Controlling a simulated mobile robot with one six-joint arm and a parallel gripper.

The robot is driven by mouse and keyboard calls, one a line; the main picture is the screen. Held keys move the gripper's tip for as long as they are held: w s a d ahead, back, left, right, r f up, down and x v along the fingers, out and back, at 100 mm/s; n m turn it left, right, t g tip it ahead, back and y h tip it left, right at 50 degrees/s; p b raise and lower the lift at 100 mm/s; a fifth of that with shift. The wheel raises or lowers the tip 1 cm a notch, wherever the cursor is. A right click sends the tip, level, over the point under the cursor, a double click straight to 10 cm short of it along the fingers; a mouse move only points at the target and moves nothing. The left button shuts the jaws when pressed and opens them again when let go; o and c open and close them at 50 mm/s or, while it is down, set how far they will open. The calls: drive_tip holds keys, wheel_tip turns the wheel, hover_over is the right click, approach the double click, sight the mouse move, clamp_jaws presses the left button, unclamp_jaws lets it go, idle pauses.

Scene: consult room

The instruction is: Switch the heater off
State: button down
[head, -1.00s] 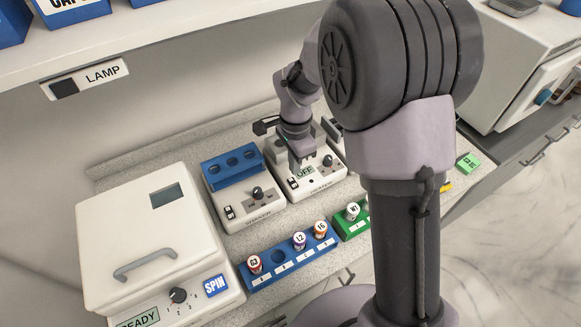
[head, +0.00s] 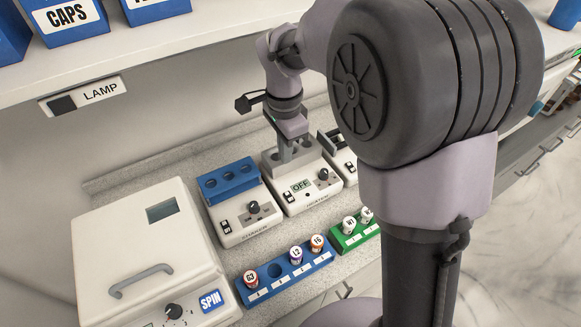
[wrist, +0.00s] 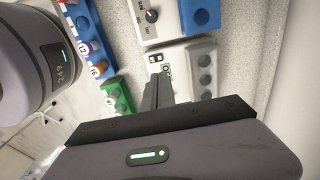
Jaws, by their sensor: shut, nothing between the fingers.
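The heater (head: 312,197) is a white box with a grey block of wells at its back, a knob, a rocker switch and a small display that reads OFF. It stands between the shaker and another device. In the wrist view the heater (wrist: 168,52) lies just beyond my fingers. My gripper (head: 284,158) is shut and empty, over the heater's back part, above its display. It also shows in the wrist view (wrist: 158,88). I cannot tell whether the fingertips touch the heater. The heater's rocker switch (head: 289,197) is in clear view.
The shaker (head: 247,215) with a blue rack stands left of the heater. A centrifuge (head: 130,240) marked SPIN is further left. A blue rack (head: 290,272) and a green rack (head: 352,238) with capped vials stand in front. A shelf with blue bins hangs above.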

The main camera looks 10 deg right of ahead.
drive_tip(key=b, duration=0.5)
approach(285, 193)
wheel_tip(285, 193, down, 7)
drive_tip(key=shift+w+r, duration=0.1)
drive_tip(key=shift+w, duration=0.1)
drive_tip(key=shift+w+f+b, duration=0.1)
drive_tip(key=shift+f+b, duration=0.2)
drive_tip(key=shift+b, duration=0.05)
drive_tip(key=shift+s+r, duration=0.1)
drive_tip(key=shift+s, duration=0.15)
